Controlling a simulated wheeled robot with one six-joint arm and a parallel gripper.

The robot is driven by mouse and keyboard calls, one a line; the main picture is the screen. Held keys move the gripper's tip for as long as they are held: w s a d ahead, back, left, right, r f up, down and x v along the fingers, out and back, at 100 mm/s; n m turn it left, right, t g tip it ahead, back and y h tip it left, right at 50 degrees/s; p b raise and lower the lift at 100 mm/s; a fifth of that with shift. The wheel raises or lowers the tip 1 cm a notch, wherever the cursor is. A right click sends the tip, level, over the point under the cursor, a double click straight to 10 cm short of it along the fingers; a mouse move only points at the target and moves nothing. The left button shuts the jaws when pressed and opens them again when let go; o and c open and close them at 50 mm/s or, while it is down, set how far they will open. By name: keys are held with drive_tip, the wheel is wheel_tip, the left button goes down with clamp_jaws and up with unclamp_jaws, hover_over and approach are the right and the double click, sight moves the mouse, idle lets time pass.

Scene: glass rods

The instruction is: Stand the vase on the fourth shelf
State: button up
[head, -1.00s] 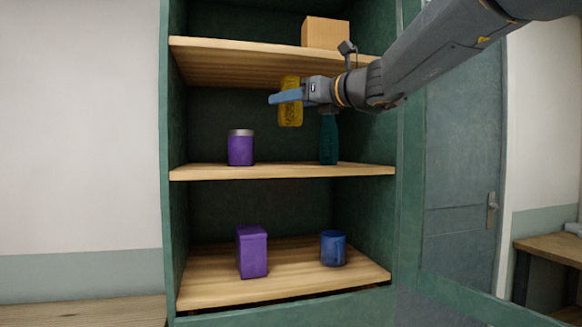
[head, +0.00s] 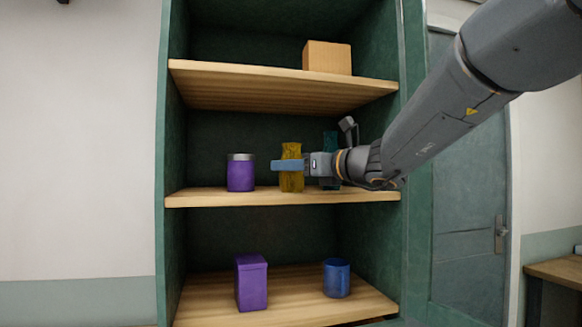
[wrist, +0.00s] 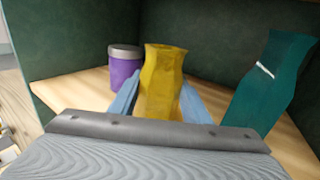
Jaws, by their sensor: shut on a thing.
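The yellow vase (head: 292,181) is upright between the blue fingers of my gripper (head: 281,166), which is shut on it. Its base is at the middle visible shelf board (head: 230,198); I cannot tell whether it touches the wood. In the wrist view the yellow vase (wrist: 161,75) stands between both fingers, its lower part hidden by the gripper body. My arm comes in from the right.
A purple jar (head: 240,174) stands left of the vase, and a teal bottle (head: 330,142) stands close on the right, partly behind my gripper. A box (head: 327,58) sits on the board above. A purple box (head: 251,284) and blue cup (head: 337,279) stand below.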

drive_tip(key=o, duration=1.2)
drive_tip(key=shift+o, duration=0.2)
drive_tip(key=b+v, duration=0.2)
drive_tip(key=v, duration=1)
